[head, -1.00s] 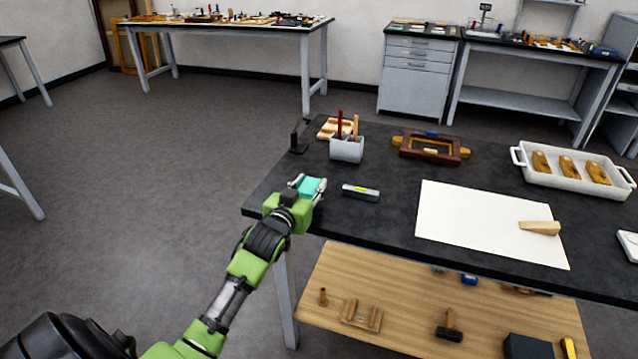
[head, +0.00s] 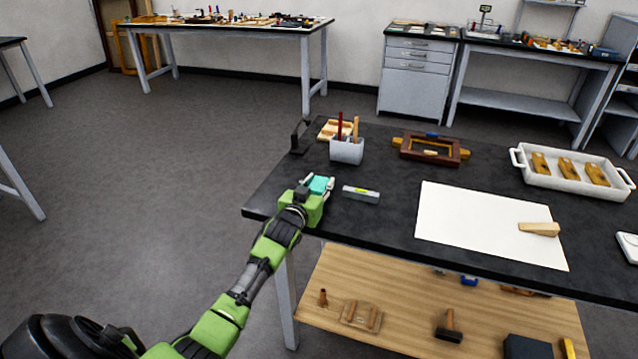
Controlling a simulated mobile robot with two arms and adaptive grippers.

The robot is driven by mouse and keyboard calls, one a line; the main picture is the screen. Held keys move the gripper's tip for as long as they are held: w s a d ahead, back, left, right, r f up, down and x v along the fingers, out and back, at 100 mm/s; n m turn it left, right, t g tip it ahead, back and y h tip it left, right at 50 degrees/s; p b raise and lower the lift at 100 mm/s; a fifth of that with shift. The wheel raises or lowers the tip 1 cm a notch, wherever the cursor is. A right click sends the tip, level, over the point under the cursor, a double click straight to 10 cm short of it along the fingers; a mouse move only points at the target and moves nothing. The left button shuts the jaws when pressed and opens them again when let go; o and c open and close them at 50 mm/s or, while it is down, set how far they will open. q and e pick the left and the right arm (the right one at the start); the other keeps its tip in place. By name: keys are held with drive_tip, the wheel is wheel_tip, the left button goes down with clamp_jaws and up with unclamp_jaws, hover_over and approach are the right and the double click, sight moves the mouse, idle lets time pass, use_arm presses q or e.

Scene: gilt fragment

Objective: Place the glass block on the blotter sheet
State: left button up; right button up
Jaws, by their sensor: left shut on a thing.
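The glass block (head: 320,184) is a small turquoise block near the left end of the black table. My left gripper (head: 318,187) is shut on it, with the green gripper body hiding its near side. I cannot tell whether the block touches the table top. The blotter sheet (head: 460,220) is a large white sheet lying flat on the table, to the right of the gripper and apart from it. A wooden wedge (head: 539,229) lies on the sheet's right part. My right gripper does not show.
A small spirit level (head: 361,194) lies between the gripper and the sheet. Behind stand a grey cup with tools (head: 346,150), a wooden frame clamp (head: 430,149) and a white tray with wooden planes (head: 568,182). The left and middle of the sheet are bare.

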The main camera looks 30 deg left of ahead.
use_arm(q)
drive_tip(key=shift+f, duration=0.15)
drive_tip(key=o, duration=1.2)
